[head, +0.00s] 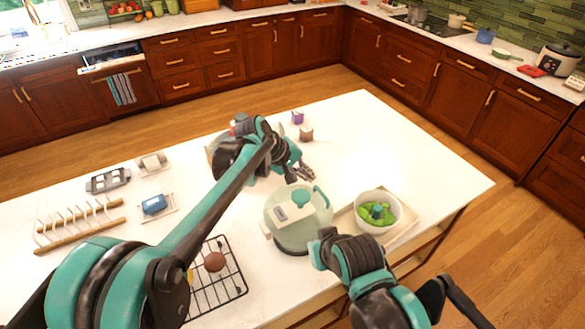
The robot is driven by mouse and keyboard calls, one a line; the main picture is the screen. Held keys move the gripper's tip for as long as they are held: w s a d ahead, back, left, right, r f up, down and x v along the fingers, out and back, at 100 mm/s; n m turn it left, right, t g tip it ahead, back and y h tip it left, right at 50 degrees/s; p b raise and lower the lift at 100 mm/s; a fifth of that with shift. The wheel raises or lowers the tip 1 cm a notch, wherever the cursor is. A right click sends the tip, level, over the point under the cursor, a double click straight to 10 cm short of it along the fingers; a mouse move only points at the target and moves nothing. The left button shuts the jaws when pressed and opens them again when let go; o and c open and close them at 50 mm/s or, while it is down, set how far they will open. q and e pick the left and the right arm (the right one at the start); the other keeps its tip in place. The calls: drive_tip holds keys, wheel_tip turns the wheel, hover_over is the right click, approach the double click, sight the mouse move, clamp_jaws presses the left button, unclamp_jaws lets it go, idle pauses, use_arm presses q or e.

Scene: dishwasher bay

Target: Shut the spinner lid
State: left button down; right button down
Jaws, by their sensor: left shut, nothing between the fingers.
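The spinner (315,232) is a round, pale green vessel on the table, with a dark rim at its foot. A pale green lid with a teal knob (301,196) shows at its top. I cannot tell whether the lid is fully seated. A cream piece with a grey panel (282,214) shows at its left front. My left gripper (305,174) is shut and empty, just behind the spinner and apart from the knob as far as I can see. My right arm is in front of the spinner on the right; its fingers do not show.
A white bowl (391,223) of green leaves stands on a tray right of the spinner. A black wire rack (236,291) with a brown ball is at front left. A wooden peg rack (85,235) is farther left. The table's back right is clear.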

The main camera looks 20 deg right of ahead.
sight(319, 199)
use_arm(q)
drive_tip(key=d+f+y, duration=0.1)
drive_tip(key=f, duration=0.1)
drive_tip(key=d+f+y, duration=0.1)
drive_tip(key=d+f, duration=0.1)
drive_tip(key=w+d+f+y, duration=0.1)
drive_tip(key=f, duration=0.1)
drive_tip(key=shift+d+f+g+y+b, duration=0.2)
drive_tip(key=shift+f+g+y+b, duration=0.1)
drive_tip(key=shift+f+g+b, duration=0.1)
drive_tip(key=shift+x, duration=0.8)
drive_tip(key=shift+s, duration=0.1)
